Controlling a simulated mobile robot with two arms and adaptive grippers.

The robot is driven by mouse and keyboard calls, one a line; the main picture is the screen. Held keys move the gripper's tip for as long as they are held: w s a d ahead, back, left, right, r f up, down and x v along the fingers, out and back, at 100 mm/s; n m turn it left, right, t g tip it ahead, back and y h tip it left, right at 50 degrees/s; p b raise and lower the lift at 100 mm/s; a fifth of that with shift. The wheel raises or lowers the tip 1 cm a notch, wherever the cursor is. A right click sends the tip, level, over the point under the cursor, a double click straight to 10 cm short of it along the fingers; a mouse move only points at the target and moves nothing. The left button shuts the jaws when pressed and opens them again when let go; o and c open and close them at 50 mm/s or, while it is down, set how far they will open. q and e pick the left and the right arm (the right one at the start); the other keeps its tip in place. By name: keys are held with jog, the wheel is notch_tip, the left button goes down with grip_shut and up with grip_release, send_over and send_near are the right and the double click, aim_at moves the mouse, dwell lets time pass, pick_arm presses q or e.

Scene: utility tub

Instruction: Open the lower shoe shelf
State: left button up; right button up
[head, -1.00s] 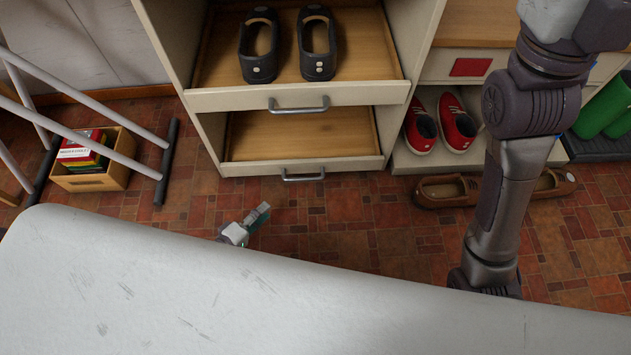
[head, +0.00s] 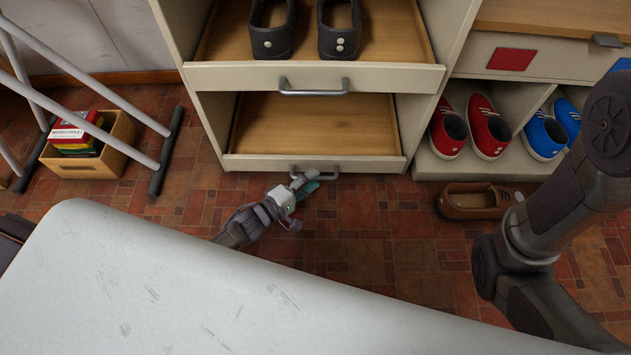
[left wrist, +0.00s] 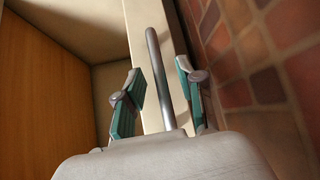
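The lower shoe shelf (head: 312,164) is the bottom pull-out of the white cabinet, with a bare wooden base and a grey bar handle (head: 326,174) on its front. In the left wrist view the handle (left wrist: 158,75) runs between the two teal-padded fingers. My left gripper (head: 308,184) is at the handle in the head view. The gripper is open (left wrist: 160,88), with a finger on each side of the bar and gaps visible. My right gripper is not in view; only my right arm shows at the right.
The upper shelf (head: 222,77) above holds black shoes (head: 271,35). Red shoes (head: 489,132) and blue shoes (head: 545,135) stand in cubbies at right, with brown shoes (head: 473,201) on the floor. A box of books (head: 110,158) and a metal rack (head: 166,150) are at left. Tiled floor before the shelf is clear.

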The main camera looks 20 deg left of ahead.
pick_arm(q)
jog(key=shift+b+x, duration=0.35)
jog(key=shift+x, duration=0.7)
grip_shut()
